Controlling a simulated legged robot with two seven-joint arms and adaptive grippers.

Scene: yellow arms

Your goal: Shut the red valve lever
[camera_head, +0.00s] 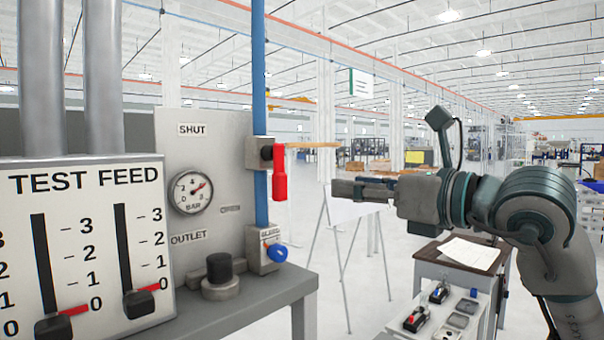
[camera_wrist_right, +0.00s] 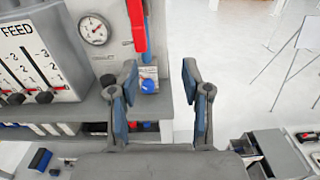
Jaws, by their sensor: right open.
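The red valve lever (camera_head: 280,175) hangs straight down from the grey valve body (camera_head: 258,153) on the vertical blue pipe (camera_head: 260,100). In the right wrist view the lever (camera_wrist_right: 137,22) shows at the top, left of centre, partly cut off by the frame edge. My right gripper (camera_head: 336,189) is to the right of the lever, near the height of its lower end, and apart from it. In the right wrist view its two fingers (camera_wrist_right: 159,82) are spread with nothing between them. My left gripper is out of view.
A "SHUT" label (camera_head: 192,129) and a pressure gauge (camera_head: 191,192) are on the panel left of the pipe. A blue knob (camera_head: 277,253) sits below the lever. The grey bench (camera_head: 235,307) runs under the panel. A thin tan strip (camera_head: 313,145) shows right of the valve.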

